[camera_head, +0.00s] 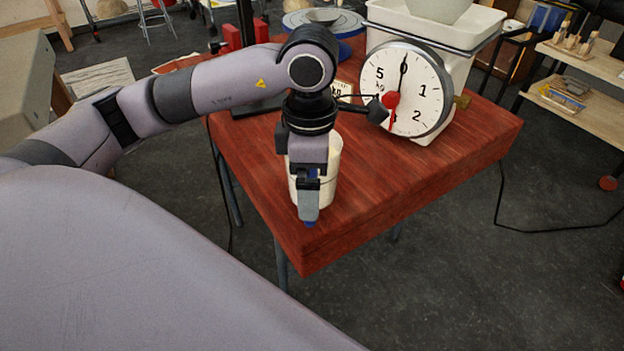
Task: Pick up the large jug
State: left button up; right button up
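A cream cylindrical vessel (328,175) stands upright near the front corner of the red wooden table (440,165). It looks like a jug, but my gripper covers much of its front, and I see no handle or spout. My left gripper (308,212) points down in front of it, overlapping it in the picture. The fingers are seen nearly edge-on, so I cannot tell whether they are open or touching the vessel. My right gripper is not in view.
A white dial scale (404,85) with a tray (480,28) on top stands just behind and right of the vessel. A blue wheel-like stand (345,22) is at the back. The table's right front is clear. A wooden shelf (575,110) stands far right.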

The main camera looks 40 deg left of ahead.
pick_arm(q)
grip_shut()
jog(key=shift+r, duration=0.1)
jog(key=shift+w+r, duration=0.1)
jog(key=shift+r, duration=0.05)
